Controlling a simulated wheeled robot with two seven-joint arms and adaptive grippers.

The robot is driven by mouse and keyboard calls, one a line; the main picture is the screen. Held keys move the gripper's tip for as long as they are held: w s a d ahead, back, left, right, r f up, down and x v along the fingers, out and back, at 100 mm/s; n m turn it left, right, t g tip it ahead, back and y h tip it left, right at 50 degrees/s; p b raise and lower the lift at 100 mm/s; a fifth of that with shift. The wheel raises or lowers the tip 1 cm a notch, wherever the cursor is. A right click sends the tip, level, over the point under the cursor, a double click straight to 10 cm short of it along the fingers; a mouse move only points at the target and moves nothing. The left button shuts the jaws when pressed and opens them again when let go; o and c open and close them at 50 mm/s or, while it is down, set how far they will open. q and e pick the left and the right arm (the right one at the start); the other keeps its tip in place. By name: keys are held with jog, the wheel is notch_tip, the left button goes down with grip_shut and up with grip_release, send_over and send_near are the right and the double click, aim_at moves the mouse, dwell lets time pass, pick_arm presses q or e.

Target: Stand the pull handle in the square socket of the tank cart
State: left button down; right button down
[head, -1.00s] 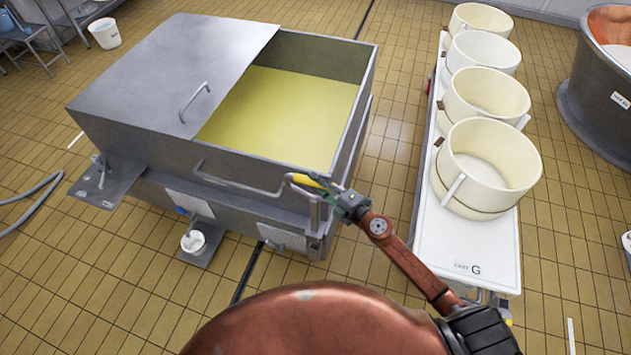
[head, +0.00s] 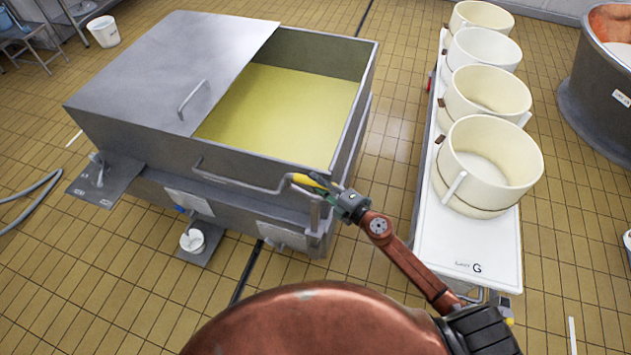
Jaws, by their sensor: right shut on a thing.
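The tank cart (head: 150,130) is a large grey metal tank with a half lid and yellow liquid inside, left of centre. My right gripper (head: 329,188), at the tank's near right corner, is shut on the pull handle (head: 306,181), whose yellow part shows at the fingers. A bent grey bar (head: 240,181) runs along the tank's near side up to the yellow part; I cannot tell whether it belongs to the handle or the tank. The fingers partly hide the handle. I cannot make out the square socket or whether the handle touches it. My left gripper is not in view.
A white cart marked G (head: 468,250) with several cream tubs (head: 490,165) stands to the right. A copper vat (head: 610,90) is at the far right. A white cup (head: 192,241) sits on a low plate by the tank. Tiled floor is clear between tank and cart.

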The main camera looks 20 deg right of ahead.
jog(key=b, duration=0.5)
send_over(319, 207)
jog(key=w, duration=0.1)
jog(key=shift+a+f, duration=0.25)
jog(key=shift+f, duration=1.15)
jog(key=shift+a+f, duration=0.2)
jog(key=shift+f, duration=1.2)
jog(key=shift+w+f+b, duration=0.1)
jog(key=shift+f+b, duration=0.55)
jog(key=shift+f, duration=0.05)
jog(key=shift+f+b, duration=3.15)
jog(key=shift+f, duration=0.45)
jog(key=c, duration=1.8)
grip_release()
jog(key=shift+o, duration=0.4)
jog(key=shift+f, duration=0.1)
